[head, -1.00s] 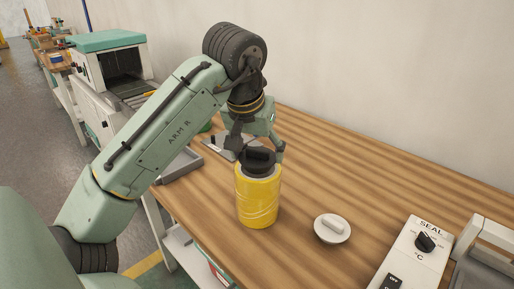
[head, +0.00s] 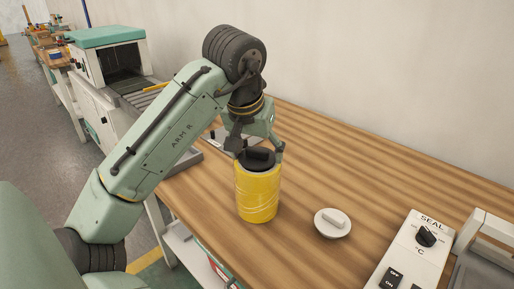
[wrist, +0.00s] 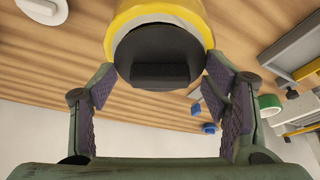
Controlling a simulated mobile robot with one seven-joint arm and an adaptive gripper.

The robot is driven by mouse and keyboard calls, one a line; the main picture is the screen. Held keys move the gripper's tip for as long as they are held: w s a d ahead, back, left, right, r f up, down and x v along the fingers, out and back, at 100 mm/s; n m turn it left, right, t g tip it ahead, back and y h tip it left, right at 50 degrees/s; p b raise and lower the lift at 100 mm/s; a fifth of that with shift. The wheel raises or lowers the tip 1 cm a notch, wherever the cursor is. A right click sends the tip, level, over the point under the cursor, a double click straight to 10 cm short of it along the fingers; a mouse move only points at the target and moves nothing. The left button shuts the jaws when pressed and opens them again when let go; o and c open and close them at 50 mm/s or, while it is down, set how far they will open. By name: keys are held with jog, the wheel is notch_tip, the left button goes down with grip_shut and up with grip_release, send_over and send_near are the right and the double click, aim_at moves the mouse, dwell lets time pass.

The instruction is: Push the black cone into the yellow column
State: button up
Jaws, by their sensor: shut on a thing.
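The yellow column (head: 257,197) stands upright on the wooden table. The black cone (head: 258,158) sits in its top, showing a dark round face with a raised bar handle. In the wrist view my gripper (wrist: 160,85) has one finger at each side of the cone's dark face. The cone's lower part is hidden inside the column.
A white round lid with a handle (head: 332,223) lies on the table to the right. A sealer control box (head: 415,255) stands at the front right. A grey tray (head: 185,162) lies behind my arm. The table (head: 390,185) is clear between the column and the back wall.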

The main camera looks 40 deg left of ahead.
aim_at(257, 150)
jog(key=o, duration=1)
jog(key=shift+o, duration=1.2)
jog(key=shift+r+p, duration=3.1)
jog(key=shift+r, duration=0.45)
jog(key=shift+f, duration=0.1)
